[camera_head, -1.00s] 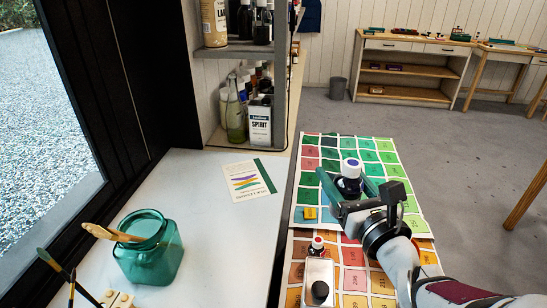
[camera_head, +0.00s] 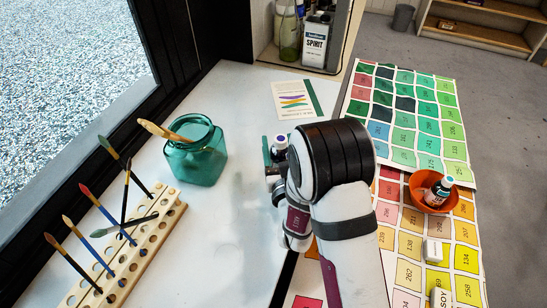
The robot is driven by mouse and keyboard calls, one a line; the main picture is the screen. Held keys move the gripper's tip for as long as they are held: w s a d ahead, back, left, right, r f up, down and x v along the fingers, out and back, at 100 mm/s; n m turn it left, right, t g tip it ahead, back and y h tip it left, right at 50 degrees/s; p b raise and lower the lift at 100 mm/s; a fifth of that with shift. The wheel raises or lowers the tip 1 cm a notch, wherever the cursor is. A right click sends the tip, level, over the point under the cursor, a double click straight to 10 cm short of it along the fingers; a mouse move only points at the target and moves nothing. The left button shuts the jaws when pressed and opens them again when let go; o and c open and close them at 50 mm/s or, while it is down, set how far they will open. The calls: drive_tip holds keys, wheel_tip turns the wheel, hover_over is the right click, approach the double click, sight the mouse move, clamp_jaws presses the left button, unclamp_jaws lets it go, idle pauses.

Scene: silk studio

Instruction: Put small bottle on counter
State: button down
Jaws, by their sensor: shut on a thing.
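The small bottle (camera_head: 281,142), with a white and blue-purple cap, shows just past my arm in the head view. My gripper (camera_head: 274,152) is shut on it, with one green finger visible on its left side. The white counter (camera_head: 225,105) runs along the window. The bottle and gripper are over its right part. My arm hides the bottle's lower part, so I cannot tell whether it touches the counter.
A teal glass jar (camera_head: 196,158) with a wooden tool stands left of the gripper. A brush rack (camera_head: 135,245) lies front left. A card (camera_head: 297,99) lies behind the bottle. Colour charts (camera_head: 425,130), with an orange bowl (camera_head: 420,192) on them, lie to the right. Bare counter lies between jar and gripper.

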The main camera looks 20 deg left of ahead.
sight(277, 158)
wheel_tip(277, 158, down, 4)
drive_tip(key=shift+a+f, duration=0.1)
drive_tip(key=shift+c, duration=0.7)
unclamp_jaws()
drive_tip(key=shift+f, duration=0.1)
drive_tip(key=shift+s, duration=0.35)
drive_tip(key=v, duration=0.7)
drive_tip(key=shift+w, duration=0.1)
